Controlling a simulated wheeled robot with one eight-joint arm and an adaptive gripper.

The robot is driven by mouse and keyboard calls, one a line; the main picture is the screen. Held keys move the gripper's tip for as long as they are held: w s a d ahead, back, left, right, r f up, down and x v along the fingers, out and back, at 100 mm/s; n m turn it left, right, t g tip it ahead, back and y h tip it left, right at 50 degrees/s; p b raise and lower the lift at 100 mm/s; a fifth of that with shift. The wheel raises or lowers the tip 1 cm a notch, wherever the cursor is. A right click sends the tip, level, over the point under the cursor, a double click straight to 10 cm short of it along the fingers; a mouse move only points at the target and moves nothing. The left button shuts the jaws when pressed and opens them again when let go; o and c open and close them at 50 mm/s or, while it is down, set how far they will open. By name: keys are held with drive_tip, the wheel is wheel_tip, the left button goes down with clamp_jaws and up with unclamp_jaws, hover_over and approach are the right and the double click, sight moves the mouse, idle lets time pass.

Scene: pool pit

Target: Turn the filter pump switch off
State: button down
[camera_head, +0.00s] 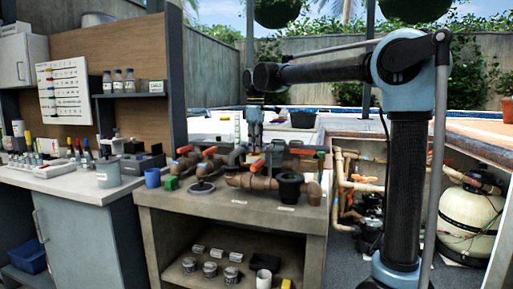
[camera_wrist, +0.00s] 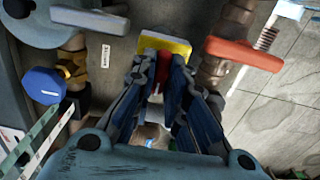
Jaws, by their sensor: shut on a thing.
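In the wrist view a red switch lever (camera_wrist: 164,78) stands in front of a yellow plate (camera_wrist: 163,42); it looks like the pump switch. My gripper (camera_wrist: 163,82) has its blue-padded fingers on both sides of the red lever, shut on it. The lever's lower part is hidden between the fingers, so I cannot tell its on or off position. In the head view my gripper (camera_head: 254,142) points down over the pipework at the back of the workbench. The switch is too small to make out there.
In the wrist view a red valve handle (camera_wrist: 245,54) is close on the right, and a blue knob (camera_wrist: 44,85) is on the left. In the head view pipework with a black cap (camera_head: 290,186) crowds the workbench (camera_head: 232,210). A cream tank (camera_head: 470,222) stands at right.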

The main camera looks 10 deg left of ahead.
drive_tip(key=shift+w+d, duration=0.1)
drive_tip(key=c, duration=1.6)
unclamp_jaws()
drive_tip(key=shift+d, duration=0.1)
drive_tip(key=shift+r, duration=0.25)
wheel_tip(320, 180, up, 11)
drive_tip(key=shift+r, duration=0.2)
